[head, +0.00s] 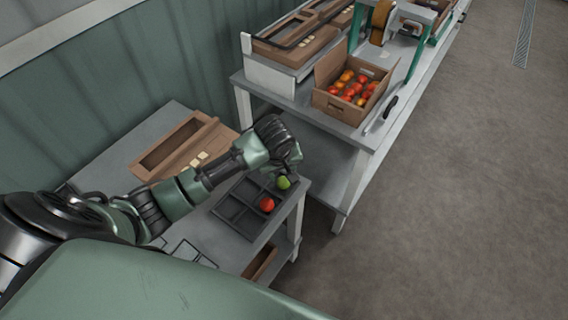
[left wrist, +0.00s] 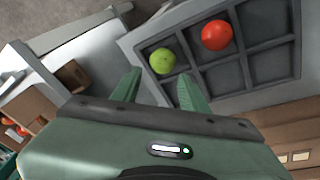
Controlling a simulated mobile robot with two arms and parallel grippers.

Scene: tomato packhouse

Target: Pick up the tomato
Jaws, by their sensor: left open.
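A green tomato (head: 284,183) sits in a corner compartment of a dark divided tray (head: 236,210) on the low table. It also shows in the left wrist view (left wrist: 162,61). A red tomato (head: 267,205) lies in another compartment of the same tray, and shows in the left wrist view (left wrist: 216,35). My left gripper (head: 291,166) is open and empty, above the tray's corner close to the green tomato. In the left wrist view the fingers (left wrist: 158,84) point toward the green tomato, which appears just beyond their tips. My right gripper is not in view.
A cardboard box of several red and orange tomatoes (head: 350,90) stands on the higher bench behind. An open brown box (head: 172,147) lies on the low table near the wall. The floor (head: 450,200) at the right is clear.

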